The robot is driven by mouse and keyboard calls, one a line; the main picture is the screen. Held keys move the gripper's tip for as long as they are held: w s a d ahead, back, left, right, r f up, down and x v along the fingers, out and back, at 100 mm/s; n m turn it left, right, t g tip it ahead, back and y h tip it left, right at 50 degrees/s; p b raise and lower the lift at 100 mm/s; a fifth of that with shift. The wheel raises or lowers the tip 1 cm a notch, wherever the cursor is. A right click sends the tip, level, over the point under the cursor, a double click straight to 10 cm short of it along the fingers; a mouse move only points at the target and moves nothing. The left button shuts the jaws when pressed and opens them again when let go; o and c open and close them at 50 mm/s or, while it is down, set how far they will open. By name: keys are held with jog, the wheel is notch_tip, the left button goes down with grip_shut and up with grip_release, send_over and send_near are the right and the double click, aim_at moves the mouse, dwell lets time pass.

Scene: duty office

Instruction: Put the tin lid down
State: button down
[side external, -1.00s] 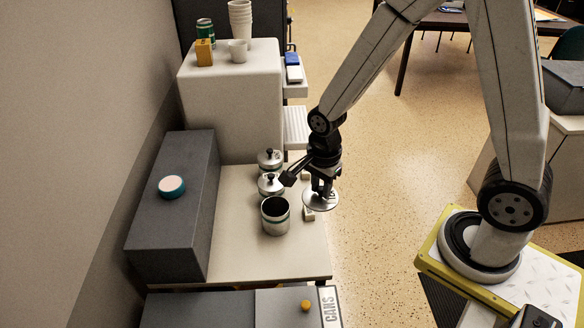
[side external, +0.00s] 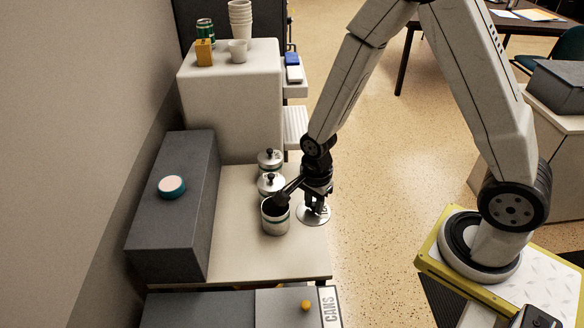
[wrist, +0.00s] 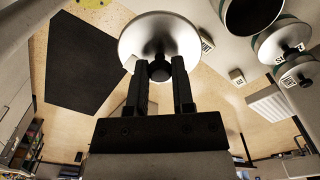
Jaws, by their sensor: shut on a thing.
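My gripper (side external: 316,203) is shut on the dark knob of the tin lid (side external: 313,215), a round silver disc. In the wrist view the lid (wrist: 160,32) hangs flat from the fingertips (wrist: 161,72). The lid is at the counter's right edge, to the right of the open tin (side external: 275,222); I cannot tell whether it touches the counter. The tin is silver with a green band; part of my wrist covers its opening in the side view. Its dark open mouth shows at the top of the wrist view (wrist: 252,12).
Two lidded tins (side external: 270,184) stand behind the open tin. Small labelled white blocks (wrist: 237,77) sit along the counter edge. A dark grey box (side external: 170,225) with a teal round item (side external: 172,186) is at left. The front counter (side external: 245,262) is clear.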

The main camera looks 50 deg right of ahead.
notch_tip(320, 180, down, 7)
jog(key=shift+a, duration=0.4)
jog(key=shift+f, duration=0.1)
jog(key=shift+f, duration=2.1)
jog(key=shift+f, duration=0.1)
jog(key=shift+f, duration=1.65)
jog(key=shift+f, duration=0.15)
jog(key=shift+c, duration=2.4)
grip_release()
